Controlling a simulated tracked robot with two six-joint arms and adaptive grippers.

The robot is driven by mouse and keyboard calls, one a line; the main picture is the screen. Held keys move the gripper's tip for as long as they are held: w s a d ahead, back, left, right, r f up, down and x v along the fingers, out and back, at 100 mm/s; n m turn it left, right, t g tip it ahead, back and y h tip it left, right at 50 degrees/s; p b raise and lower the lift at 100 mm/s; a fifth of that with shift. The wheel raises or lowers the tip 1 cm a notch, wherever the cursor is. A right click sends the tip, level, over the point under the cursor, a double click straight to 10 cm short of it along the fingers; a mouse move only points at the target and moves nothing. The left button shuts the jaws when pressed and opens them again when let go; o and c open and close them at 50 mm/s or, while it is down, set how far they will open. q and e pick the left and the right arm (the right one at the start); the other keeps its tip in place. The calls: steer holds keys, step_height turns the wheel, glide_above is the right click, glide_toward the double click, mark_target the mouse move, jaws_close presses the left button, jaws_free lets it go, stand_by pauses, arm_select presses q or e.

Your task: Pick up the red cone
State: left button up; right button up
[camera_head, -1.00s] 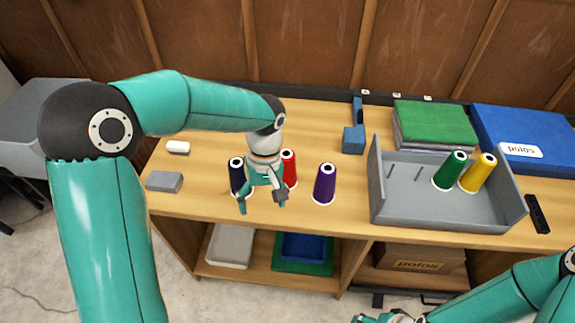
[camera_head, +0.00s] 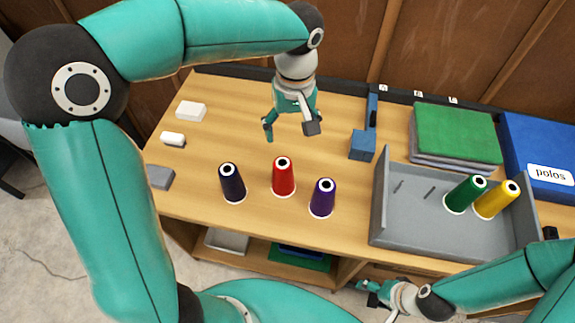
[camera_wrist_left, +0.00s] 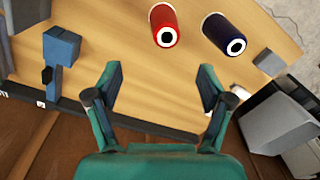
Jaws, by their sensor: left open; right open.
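The red cone (camera_head: 283,178) stands upright on the wooden bench between a dark navy cone (camera_head: 232,183) and a purple cone (camera_head: 322,198). My left gripper (camera_head: 291,134) is open and empty, behind the red cone in the head view and apart from it. In the left wrist view the red cone (camera_wrist_left: 164,26) shows at the top, beyond the open fingers (camera_wrist_left: 160,88), with the navy cone (camera_wrist_left: 225,34) to its right. My right gripper (camera_head: 368,290) is at the lower right, in front of the bench and away from the cones.
A grey tray (camera_head: 410,228) on the right holds a green cone (camera_head: 465,194) and a yellow cone (camera_head: 497,199). A blue block-shaped tool (camera_head: 363,143) stands behind. Green cloth (camera_head: 455,135) and small white and grey blocks lie farther out. The bench left of my left gripper is mostly clear.

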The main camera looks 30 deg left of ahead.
mark_target(286, 160)
arm_select(q)
steer(key=f, duration=1)
steer(key=shift+s+a+f+p, duration=0.35)
steer(key=shift+a+f, duration=0.05)
steer(key=f, duration=0.2)
steer(key=a+f+p, duration=0.1)
steer(key=f, duration=0.2)
steer(key=shift+w+p, duration=0.1)
steer(key=shift+p, duration=0.2)
steer(key=shift+f, duration=0.25)
steer(key=c, duration=1.3)
steer(key=shift+c, duration=0.2)
steer(key=shift+r, duration=0.1)
step_height(286, 160, up, 20)
steer(key=b, duration=0.1)
steer(key=shift+b, duration=0.3)
